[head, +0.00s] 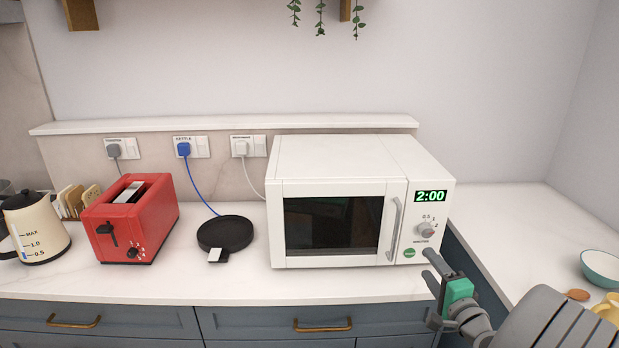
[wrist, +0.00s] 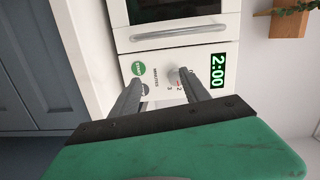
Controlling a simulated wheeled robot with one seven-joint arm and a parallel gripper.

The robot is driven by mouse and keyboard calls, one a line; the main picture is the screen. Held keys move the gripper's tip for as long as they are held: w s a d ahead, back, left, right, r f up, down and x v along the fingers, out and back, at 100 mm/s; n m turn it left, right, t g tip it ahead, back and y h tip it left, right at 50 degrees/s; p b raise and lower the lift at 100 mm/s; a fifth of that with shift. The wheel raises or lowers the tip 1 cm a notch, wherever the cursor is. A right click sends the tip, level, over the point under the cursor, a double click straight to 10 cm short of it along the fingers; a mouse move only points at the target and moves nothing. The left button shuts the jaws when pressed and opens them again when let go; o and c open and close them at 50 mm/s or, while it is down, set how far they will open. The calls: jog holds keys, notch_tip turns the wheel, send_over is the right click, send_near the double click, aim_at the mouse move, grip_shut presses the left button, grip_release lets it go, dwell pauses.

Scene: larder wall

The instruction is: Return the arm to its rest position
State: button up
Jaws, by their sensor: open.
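My gripper (head: 437,281) is open and empty in the head view, in front of the lower right corner of the white microwave (head: 330,165). In the wrist view my gripper (wrist: 159,83) has its two grey fingers apart, pointing at the control panel. The dial (head: 427,229) and the round green button (head: 409,253) are on that panel. I cannot tell whether a finger touches the panel. The display (head: 430,196) reads 2:00, and the microwave door is shut.
Left of the microwave stand a black round base (head: 225,233), a red toaster (head: 131,220) and a cream kettle (head: 36,227). A teal bowl (head: 601,268) and a yellow item (head: 606,308) are on the right counter. The air above the right counter is clear.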

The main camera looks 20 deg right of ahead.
jog(key=s+a+f+n+g+y, duration=0.2)
jog(key=s+a+f+n+g, duration=0.15)
jog(key=f, duration=0.55)
jog(key=s+a+f+n+g+y, duration=0.25)
jog(key=s+a+f+g, duration=0.2)
jog(key=f, duration=0.55)
jog(key=s+a+f+n+g+y, duration=0.1)
jog(key=s+a+g, duration=0.1)
jog(key=s+g, duration=0.35)
jog(key=s+a+f+n+g, duration=0.1)
jog(key=s+a+g, duration=0.1)
jog(key=s, duration=0.6)
jog(key=w+a+r+n+g+h, duration=0.2)
jog(key=w+a+r+n+h, duration=0.15)
jog(key=r, duration=0.55)
jog(key=w+a+r+n+t, duration=0.1)
jog(key=w+a+r+n, duration=0.2)
jog(key=a, duration=0.5)
jog(key=w+a+r+n+t, duration=0.2)
jog(key=w+a+r+n, duration=0.2)
jog(key=a, duration=0.4)
jog(key=shift+w+a+y, duration=0.25)
jog(key=shift+w+y, duration=0.15)
jog(key=shift+w, duration=0.1)
